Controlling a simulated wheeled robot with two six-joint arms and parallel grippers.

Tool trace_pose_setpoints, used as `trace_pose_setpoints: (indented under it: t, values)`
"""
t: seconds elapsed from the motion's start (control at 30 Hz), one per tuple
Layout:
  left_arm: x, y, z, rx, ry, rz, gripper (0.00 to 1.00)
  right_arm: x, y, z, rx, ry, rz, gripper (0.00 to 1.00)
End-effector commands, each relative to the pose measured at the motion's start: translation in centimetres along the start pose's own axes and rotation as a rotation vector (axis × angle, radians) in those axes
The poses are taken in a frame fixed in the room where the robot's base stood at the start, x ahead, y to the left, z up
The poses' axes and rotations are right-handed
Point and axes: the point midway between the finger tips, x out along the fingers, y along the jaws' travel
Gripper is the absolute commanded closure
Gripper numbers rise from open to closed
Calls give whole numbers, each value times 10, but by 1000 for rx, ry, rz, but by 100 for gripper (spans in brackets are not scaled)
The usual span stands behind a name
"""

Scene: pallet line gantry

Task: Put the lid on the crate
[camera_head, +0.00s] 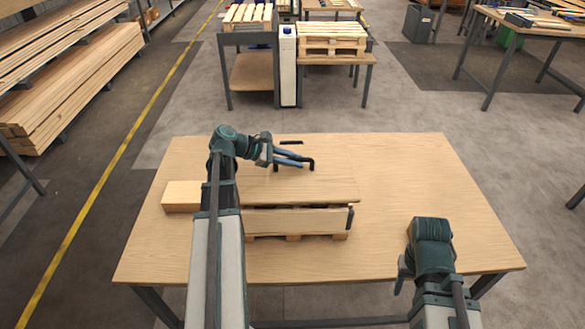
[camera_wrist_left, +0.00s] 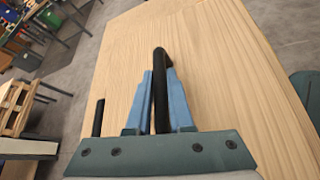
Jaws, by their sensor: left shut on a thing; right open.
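The lid (camera_head: 325,188) is a flat light-wood panel with black handles. It lies over the crate (camera_head: 297,222), a low wooden box on the table, with a dark line between the lid's front edge and the crate's front wall. I cannot tell whether the lid rests on the rim. My left gripper (camera_head: 301,163) is over the lid, shut on a black handle. In the left wrist view the handle (camera_wrist_left: 160,85) stands between the blue fingers. My right gripper (camera_head: 401,283) is open and empty, low at the table's front right, apart from the crate.
A wooden block (camera_head: 181,196) lies on the table (camera_head: 410,180) left of the crate. The table's right side is clear. Behind, across open floor, stand a bench with pallets (camera_head: 333,38) and a white column unit (camera_head: 288,65). Stacked planks (camera_head: 75,80) are at the left.

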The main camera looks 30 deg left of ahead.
Motion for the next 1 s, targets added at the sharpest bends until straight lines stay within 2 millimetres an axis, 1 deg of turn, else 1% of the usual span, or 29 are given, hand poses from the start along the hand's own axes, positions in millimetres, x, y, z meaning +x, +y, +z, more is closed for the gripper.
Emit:
trace_pose_setpoints:
  t: [0.03, 0.2, 0.3, 0.63, 0.9, 0.93, 1.0]
  values:
    - [-3, 7, -5, -1, -1, 2, 100, 1, 0, 0, 0, 0, 0, 50]
    - [10, -4, -26, 0, -1, 1, 100, 27, -3, -2, 0, 0, 0, 50]
    - [15, -7, -34, 0, -1, 1, 100, 37, -4, -2, 0, 0, 0, 50]
    - [14, -7, -33, 0, -1, 1, 100, 36, -3, -2, -1, 0, 0, 50]
    - [18, -10, -40, 0, -1, 1, 100, 44, -4, -3, -1, 0, 0, 50]
    - [18, -10, -40, 0, 0, 1, 79, 44, -4, -3, -1, 0, 0, 50]
    - [18, -9, -39, 0, 0, 0, 66, 43, -4, -2, -1, 0, 0, 50]
